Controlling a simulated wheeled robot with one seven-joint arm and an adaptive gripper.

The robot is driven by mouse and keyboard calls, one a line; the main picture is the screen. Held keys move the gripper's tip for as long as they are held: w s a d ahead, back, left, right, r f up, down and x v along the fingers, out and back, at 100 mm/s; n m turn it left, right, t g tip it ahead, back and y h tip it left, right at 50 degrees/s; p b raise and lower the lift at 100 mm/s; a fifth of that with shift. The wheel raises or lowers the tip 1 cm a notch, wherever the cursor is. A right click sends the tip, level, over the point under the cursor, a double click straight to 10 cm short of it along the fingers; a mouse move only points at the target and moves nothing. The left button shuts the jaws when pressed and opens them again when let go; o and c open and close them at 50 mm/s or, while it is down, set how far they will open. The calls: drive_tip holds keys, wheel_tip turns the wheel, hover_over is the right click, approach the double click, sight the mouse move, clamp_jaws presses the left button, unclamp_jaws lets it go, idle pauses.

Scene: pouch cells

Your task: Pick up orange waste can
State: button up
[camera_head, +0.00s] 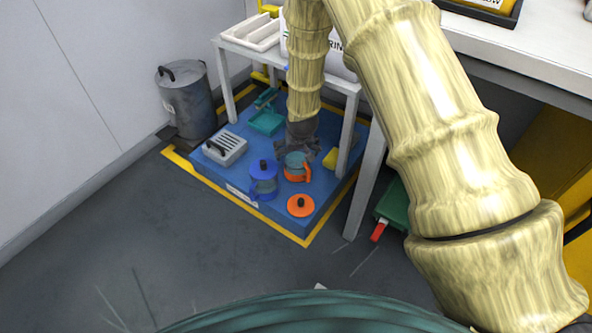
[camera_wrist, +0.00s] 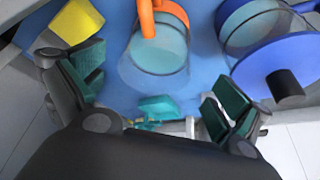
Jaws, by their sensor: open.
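The orange waste can (camera_head: 294,172) stands on the blue platform, with an orange rim and an orange handle on its right side. In the wrist view the can (camera_wrist: 158,58) looks see-through below its orange rim and lies at the top, ahead of the gap between my fingers. My gripper (camera_head: 297,153) is at the can's far side in the head view and partly hides the space behind it. In the wrist view my gripper (camera_wrist: 155,92) is open, its teal-padded fingers apart with nothing held between them. An orange lid (camera_head: 301,206) with a dark knob lies in front of the can.
A blue can (camera_head: 263,182) stands close to the left of the orange one. A yellow block (camera_wrist: 76,21) is near my left finger. A slotted grey box (camera_head: 225,149) and teal dustpan (camera_head: 266,122) are farther left. Table legs (camera_head: 348,136) stand close on the right.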

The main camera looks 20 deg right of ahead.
sight(297, 155)
drive_tip(key=b+x, duration=0.1)
drive_tip(key=x, duration=0.1)
drive_tip(key=b+x, duration=0.2)
drive_tip(key=shift+d+f, duration=0.25)
drive_tip(key=shift+f, duration=0.1)
drive_tip(key=shift+c, duration=0.4)
drive_tip(key=c, duration=2)
drive_tip(key=shift+o, duration=0.2)
drive_tip(key=shift+r, duration=0.1)
